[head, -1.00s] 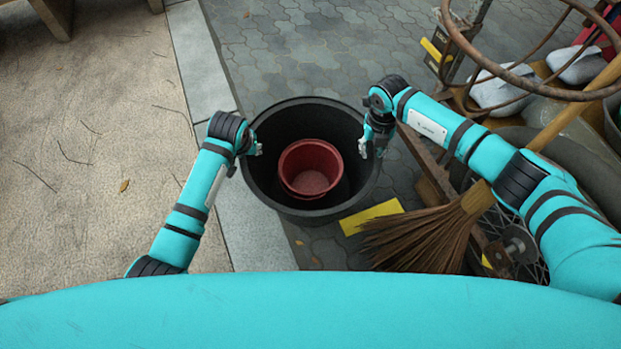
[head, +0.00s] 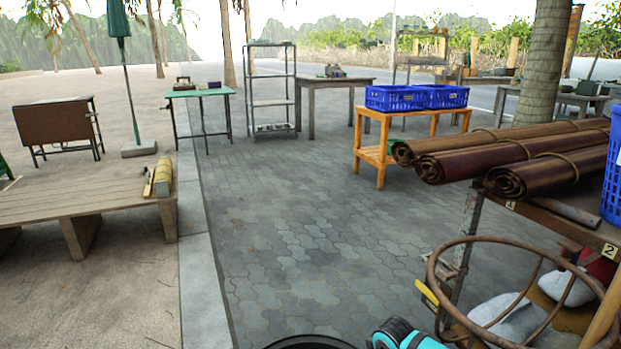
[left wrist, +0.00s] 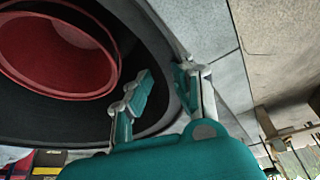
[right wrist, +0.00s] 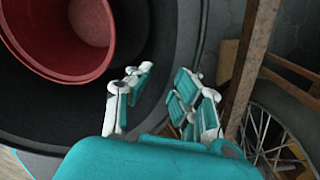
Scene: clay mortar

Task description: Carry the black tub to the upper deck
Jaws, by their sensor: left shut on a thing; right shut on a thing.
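The black tub (head: 310,343) shows only as a rim sliver at the bottom of the head view. Its dark wall (left wrist: 150,45) fills much of the left wrist view, and it also shows in the right wrist view (right wrist: 180,30). A red pot (left wrist: 55,50) sits inside it. My left gripper (left wrist: 163,85) is shut on the tub's rim, one finger inside and one outside. My right gripper (right wrist: 160,85) is shut on the opposite rim the same way. I cannot tell for certain which surface is the upper deck.
A low wooden platform (head: 80,203) stands left, beyond a pale kerb (head: 205,270). Grey paving (head: 290,220) is open ahead. An orange table (head: 400,115) holds blue crates (head: 388,98). At right, a loaded rack carries brown rolls (head: 500,160); a rusty hoop (head: 437,270) stands beside it.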

